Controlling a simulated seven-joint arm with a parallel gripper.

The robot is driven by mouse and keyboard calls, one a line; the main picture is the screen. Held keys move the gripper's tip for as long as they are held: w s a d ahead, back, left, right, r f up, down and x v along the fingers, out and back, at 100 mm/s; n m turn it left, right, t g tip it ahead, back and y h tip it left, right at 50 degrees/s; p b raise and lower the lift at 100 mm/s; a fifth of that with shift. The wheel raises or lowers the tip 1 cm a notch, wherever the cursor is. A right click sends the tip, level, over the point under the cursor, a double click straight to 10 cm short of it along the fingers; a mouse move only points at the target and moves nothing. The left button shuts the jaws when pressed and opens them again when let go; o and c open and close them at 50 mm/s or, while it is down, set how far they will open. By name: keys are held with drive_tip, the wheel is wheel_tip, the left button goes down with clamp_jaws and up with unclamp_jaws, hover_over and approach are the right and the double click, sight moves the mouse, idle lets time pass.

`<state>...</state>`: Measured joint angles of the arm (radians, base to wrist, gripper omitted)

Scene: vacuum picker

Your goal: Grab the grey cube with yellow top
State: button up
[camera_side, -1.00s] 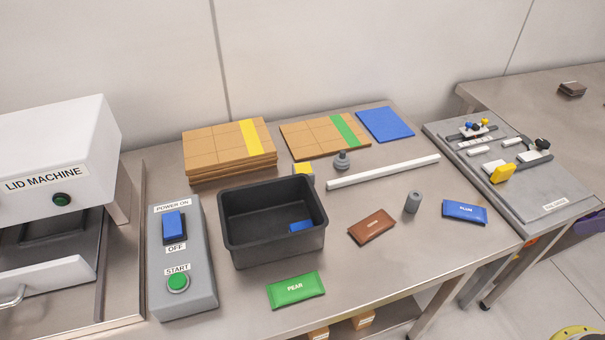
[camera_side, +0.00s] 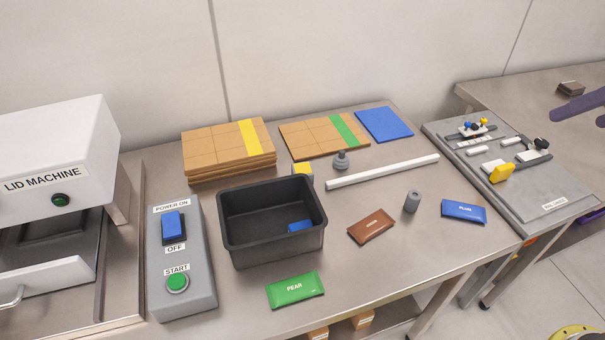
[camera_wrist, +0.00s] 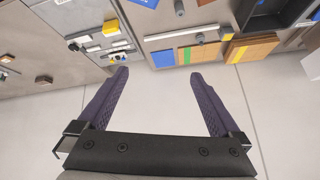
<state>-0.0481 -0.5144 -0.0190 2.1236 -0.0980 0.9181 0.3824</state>
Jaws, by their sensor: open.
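The grey cube with the yellow top (camera_side: 302,169) stands on the steel table just behind the black bin, and the bin's rim hides its lower part. In the wrist view the cube (camera_wrist: 228,34) is small, near the top edge, beside the bin. My gripper (camera_wrist: 159,75) has purple fingers spread wide with nothing between them. In the side view my gripper (camera_side: 580,109) shows only partly at the right edge, high and far to the right of the cube.
The black bin (camera_side: 272,249) holds a blue item. A grey plunger-shaped part (camera_side: 341,161) and a white bar (camera_side: 384,172) lie right of the cube. Stacked tan boards (camera_side: 213,150) lie behind left. A grey fixture plate (camera_side: 463,154) is between my gripper and the cube.

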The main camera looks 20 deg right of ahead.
drive_tip(key=w+a+r, duration=0.2)
drive_tip(key=w+r, duration=0.1)
drive_tip(key=w, duration=0.5)
drive_tip(key=n+g, duration=0.2)
drive_tip(key=g, duration=0.1)
hover_over(303, 170)
drive_tip(key=s, duration=0.5)
wheel_tip(303, 170, down, 28)
drive_tip(key=x, duration=0.7)
drive_tip(key=shift+w+a+r, duration=0.1)
drive_tip(key=shift+w+a, duration=0.05)
drive_tip(key=shift+w, duration=0.15)
drive_tip(key=shift+x, duration=2.7)
drive_tip(key=shift+a, duration=0.15)
drive_tip(key=c, duration=1.5)
